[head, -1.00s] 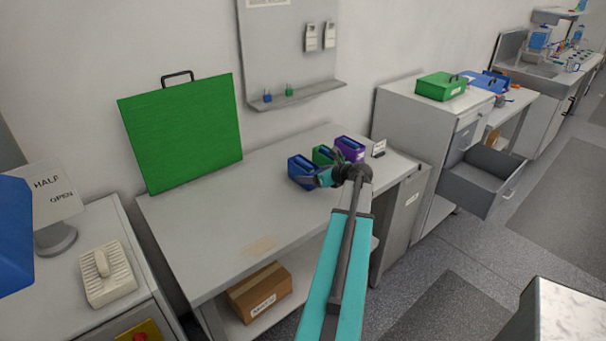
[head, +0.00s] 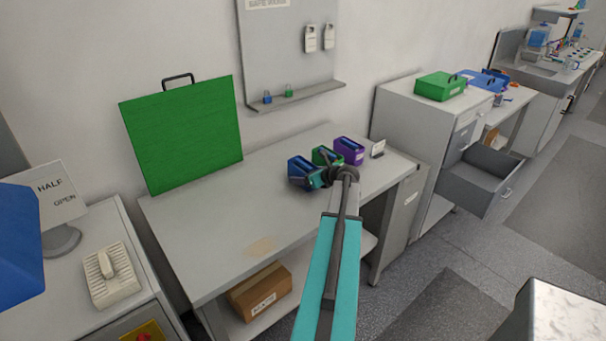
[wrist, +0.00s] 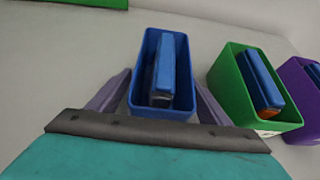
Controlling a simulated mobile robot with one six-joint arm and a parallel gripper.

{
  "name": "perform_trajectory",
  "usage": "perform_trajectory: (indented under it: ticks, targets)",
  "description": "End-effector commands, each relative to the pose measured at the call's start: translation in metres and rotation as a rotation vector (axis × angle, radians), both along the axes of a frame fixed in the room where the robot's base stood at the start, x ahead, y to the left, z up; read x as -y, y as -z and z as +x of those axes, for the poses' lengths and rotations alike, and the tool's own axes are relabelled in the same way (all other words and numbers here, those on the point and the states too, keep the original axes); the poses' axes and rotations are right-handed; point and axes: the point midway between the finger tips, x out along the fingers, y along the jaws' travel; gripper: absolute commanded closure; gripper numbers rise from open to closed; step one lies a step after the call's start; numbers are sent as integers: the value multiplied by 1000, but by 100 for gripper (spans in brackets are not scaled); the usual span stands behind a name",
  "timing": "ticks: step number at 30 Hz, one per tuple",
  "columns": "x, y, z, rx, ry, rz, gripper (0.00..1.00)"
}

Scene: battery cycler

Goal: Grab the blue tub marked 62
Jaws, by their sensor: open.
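A blue tub (head: 300,168) stands at the left of a row of three tubs on the grey bench. In the wrist view the blue tub (wrist: 148,62) holds a blue block with a dark end. My gripper (head: 303,182) is open, with one finger on each side of the tub's near end. In the wrist view my gripper (wrist: 158,95) shows both fingers apart from each other, with the tub between them. I cannot tell whether either finger touches it. No number is readable on the tub.
A green tub (wrist: 232,95) stands close to the right of the blue one. A purple tub (head: 349,148) is beyond it, near a small sign (head: 378,148). A green board (head: 180,135) leans on the wall at the back left. The bench (head: 215,225) is clear on the left.

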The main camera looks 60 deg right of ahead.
Motion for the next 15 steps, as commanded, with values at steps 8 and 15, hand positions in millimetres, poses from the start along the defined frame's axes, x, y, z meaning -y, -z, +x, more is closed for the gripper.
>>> perform_trajectory:
  ticks: [8, 15]
  targets:
    - [3, 5, 8, 1, 1, -1, 28]
    - [2, 5, 8, 1, 0, 0, 28]
